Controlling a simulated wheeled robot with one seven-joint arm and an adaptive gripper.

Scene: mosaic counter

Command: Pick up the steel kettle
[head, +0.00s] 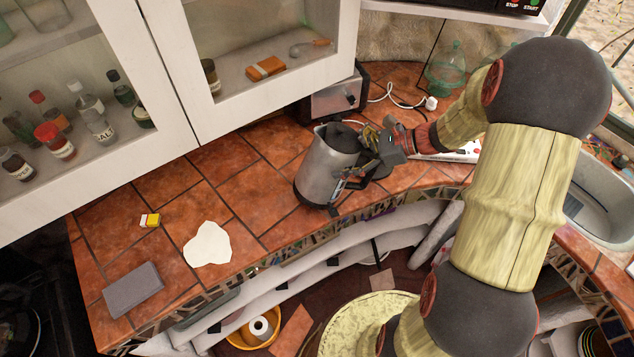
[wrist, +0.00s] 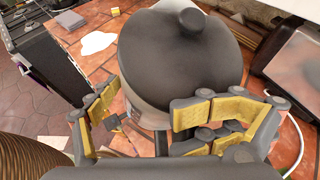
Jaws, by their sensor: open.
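The steel kettle (head: 322,172) stands upright on the tiled counter, with a dark lid and knob. In the wrist view its dark lid (wrist: 185,55) fills the upper middle. My gripper (head: 362,160) is at the kettle's right side in the head view. In the wrist view my gripper (wrist: 155,118) is open, with one yellow-padded finger on the left and the others on the right of the kettle's near side. The handle is mostly hidden by the fingers, and I cannot tell whether they touch it.
A toaster (head: 336,98) stands close behind the kettle, with a white cable beside it. A white flat patch (head: 208,244), a small yellow box (head: 150,220) and a grey block (head: 133,289) lie on the counter to the left. A sink (head: 600,200) is at the right.

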